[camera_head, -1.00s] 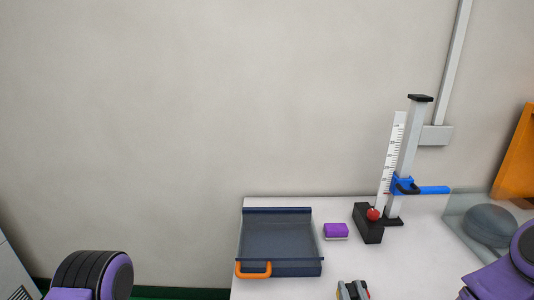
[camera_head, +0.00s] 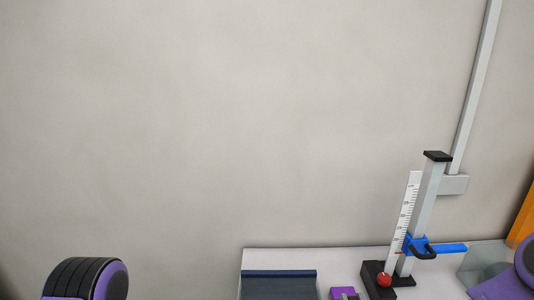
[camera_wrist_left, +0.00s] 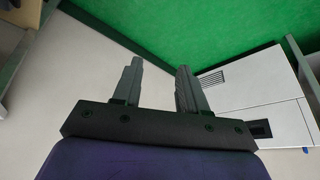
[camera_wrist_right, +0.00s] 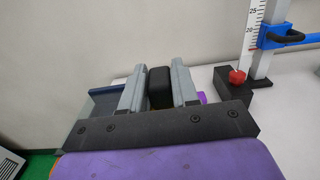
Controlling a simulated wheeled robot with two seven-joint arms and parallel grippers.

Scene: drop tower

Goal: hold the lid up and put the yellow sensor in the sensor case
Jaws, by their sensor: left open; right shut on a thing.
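My right gripper (camera_wrist_right: 158,88) is shut on a black block (camera_wrist_right: 159,90), seen between its two grey fingers in the right wrist view. No yellow sensor shows clearly in any view. A dark blue open box (camera_head: 280,273) stands on the table, cut off by the lower edge of the head view; I cannot tell whether it is the sensor case. It shows left of my right gripper in the right wrist view (camera_wrist_right: 101,100). My left gripper (camera_wrist_left: 158,82) is open and empty, away from the table.
A small purple block (camera_head: 338,292) lies right of the box. An orange panel (camera_head: 524,220) is at the far right.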

